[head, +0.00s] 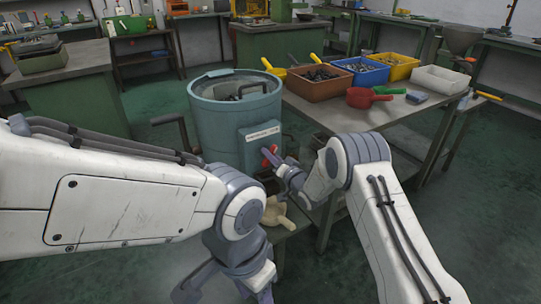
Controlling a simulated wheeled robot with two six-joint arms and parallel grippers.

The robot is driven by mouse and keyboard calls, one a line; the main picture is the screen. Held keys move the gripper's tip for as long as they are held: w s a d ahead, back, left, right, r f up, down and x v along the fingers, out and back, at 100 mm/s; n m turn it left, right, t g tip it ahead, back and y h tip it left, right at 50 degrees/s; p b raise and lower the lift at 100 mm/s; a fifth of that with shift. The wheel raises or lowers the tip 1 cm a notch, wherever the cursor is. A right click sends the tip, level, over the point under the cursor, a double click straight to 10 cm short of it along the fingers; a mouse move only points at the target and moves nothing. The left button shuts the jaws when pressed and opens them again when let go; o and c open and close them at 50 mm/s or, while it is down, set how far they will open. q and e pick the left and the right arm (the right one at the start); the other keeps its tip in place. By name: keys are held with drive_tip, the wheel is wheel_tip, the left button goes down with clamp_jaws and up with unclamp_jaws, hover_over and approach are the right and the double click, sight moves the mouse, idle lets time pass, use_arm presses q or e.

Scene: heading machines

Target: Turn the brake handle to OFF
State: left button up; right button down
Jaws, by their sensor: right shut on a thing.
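A blue-grey drum-shaped machine (215,118) stands in the middle, with a label plate and box (262,135) on its right front. A small red handle (269,155) sits low on that box. My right gripper (276,158) is at the red handle and shut on it. Its fingers are small and partly hidden by my wrist. The handle's exact angle and any OFF mark are too small to read. My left gripper (190,292) hangs low at the bottom of the view, away from the machine. Its fingers are cut off or unclear.
A pale scoop (277,216) lies below the machine's box. Green floor is open at far right.

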drive_tip(key=c, duration=0.7)
unclamp_jaws()
drive_tip(key=p+v, duration=0.1)
drive_tip(key=v, duration=0.9)
drive_tip(key=shift+s+d, duration=0.15)
drive_tip(key=shift+s, duration=0.1)
